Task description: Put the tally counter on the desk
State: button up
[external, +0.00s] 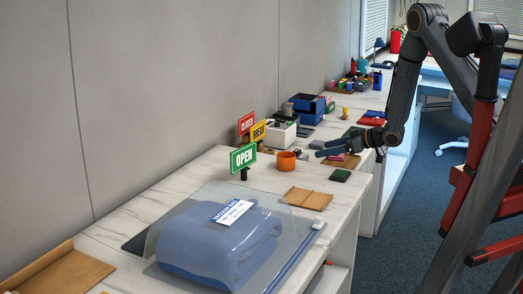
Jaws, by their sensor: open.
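My gripper (322,149) has blue fingers that are apart with nothing seen between them. It is over the long white marble-look worktop (187,187), just right of an orange cup (286,161). A dark green flat item (340,175) lies below and to the right of the fingers. A reddish-brown flat item (346,161) lies under the gripper, partly hidden by it. I cannot pick out the tally counter for sure among the small items. I cannot tell which surface is the desk; a bluish table (436,83) also shows at the back right.
Green (243,158), red (246,122) and yellow (258,130) signs stand near the wall. A bagged blue bundle (215,248) fills the near worktop. A white box (282,132) and blue box (307,107) stand farther back.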

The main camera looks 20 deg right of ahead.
jog(key=shift+v, duration=1.25)
jog(key=s+d+r+m+g+h, duration=0.25)
jog(key=s+d+m+h, duration=0.4)
jog(key=d, duration=0.55)
jog(key=s+d+r+m+g+h, duration=0.1)
jog(key=s+r+g, duration=0.1)
jog(key=s, duration=0.9)
jog(key=s+d+r+m+g+h, duration=0.1)
jog(key=s+g, duration=0.3)
jog(key=s, duration=0.8)
jog(key=shift+d+r+h, duration=0.5)
jog(key=shift+r+h, duration=0.05)
jog(key=shift+r, duration=0.1)
